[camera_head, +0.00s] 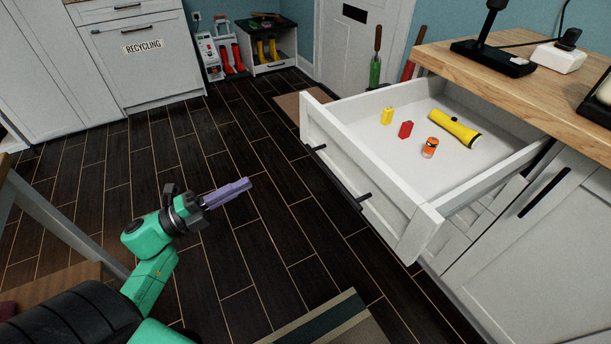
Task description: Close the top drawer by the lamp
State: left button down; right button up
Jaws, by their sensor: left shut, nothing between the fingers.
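The white top drawer (352,168) stands pulled well out of the wooden-topped cabinet at the right. Its front has dark bar handles and faces left toward the floor. Inside lie a yellow flashlight (454,128), a yellow item (387,116), a red item (405,130) and an orange item (429,148). A black lamp base (492,57) stands on the counter above; the lamp's top is cut off. My left gripper (245,185), with purple fingers, is shut and empty over the floor, left of the drawer front and apart from it. My right gripper is not in view.
The wooden counter (460,72) carries a white power strip (559,57). A striped mat (335,325) lies at the bottom. Boots (232,55) and a low shelf (268,62) stand at the back. The dark floor between my left gripper and the drawer is clear.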

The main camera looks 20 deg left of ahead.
aim_at(307, 149)
pick_arm(q)
jog(key=x, duration=0.8)
jog(key=p+x, duration=0.1)
jog(key=x, duration=0.3)
jog(key=shift+w+d+r, duration=0.1)
jog(key=shift+w+r, duration=0.2)
jog(key=shift+r, duration=0.05)
jog(key=shift+w+d, duration=0.35)
jog(key=shift+w, duration=0.05)
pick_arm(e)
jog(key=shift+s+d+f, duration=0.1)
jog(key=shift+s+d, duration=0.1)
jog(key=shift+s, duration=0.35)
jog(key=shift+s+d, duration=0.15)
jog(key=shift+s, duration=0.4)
